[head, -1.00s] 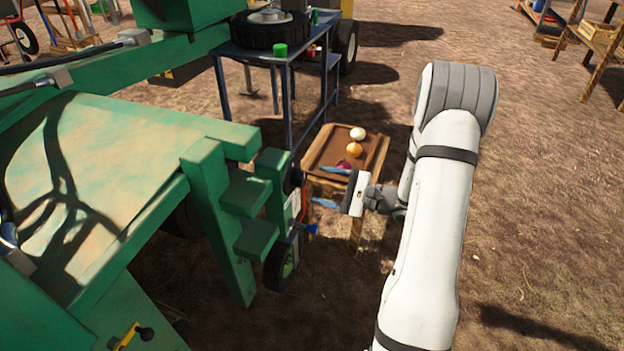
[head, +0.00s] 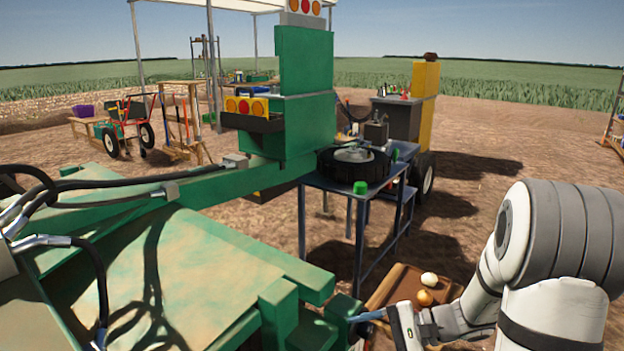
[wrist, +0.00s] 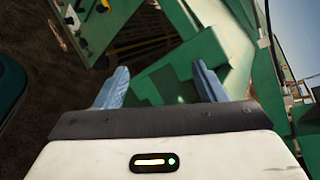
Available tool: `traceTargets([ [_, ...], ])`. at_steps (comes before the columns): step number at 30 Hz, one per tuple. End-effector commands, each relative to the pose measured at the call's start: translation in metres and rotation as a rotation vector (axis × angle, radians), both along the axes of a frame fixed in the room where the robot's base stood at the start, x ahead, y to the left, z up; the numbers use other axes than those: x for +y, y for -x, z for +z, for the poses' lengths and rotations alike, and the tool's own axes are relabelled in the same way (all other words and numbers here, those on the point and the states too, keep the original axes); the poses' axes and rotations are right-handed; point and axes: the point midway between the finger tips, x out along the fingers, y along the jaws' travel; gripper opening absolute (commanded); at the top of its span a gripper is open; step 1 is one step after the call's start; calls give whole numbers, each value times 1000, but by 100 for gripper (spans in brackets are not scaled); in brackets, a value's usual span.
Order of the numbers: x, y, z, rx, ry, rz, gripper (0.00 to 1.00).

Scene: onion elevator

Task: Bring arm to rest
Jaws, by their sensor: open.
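My gripper (wrist: 160,88) is open and empty in the wrist view, its two blue fingers wide apart. Beyond the fingers is the green machine (wrist: 215,50), its stepped frame close ahead. In the head view my gripper shows low at the right of centre, with one blue fingertip (head: 368,315) near the green frame. Whether it touches the frame cannot be told. My white arm (head: 555,255) fills the right side, bent at the elbow.
A wooden tray (head: 385,291) with a white onion (head: 429,279) and an orange onion (head: 425,298) lies just behind my gripper. Open dirt lies at the right.

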Motion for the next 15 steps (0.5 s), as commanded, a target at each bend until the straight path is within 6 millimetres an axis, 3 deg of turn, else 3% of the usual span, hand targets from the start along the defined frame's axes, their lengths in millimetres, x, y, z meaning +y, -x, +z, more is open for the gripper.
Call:
traceTargets([
  [1,10,16,36,-14,75,71,64],
  [8,21,86,111,-83,457,338,64],
  [15,-2,131,189,-258,875,521,64],
])
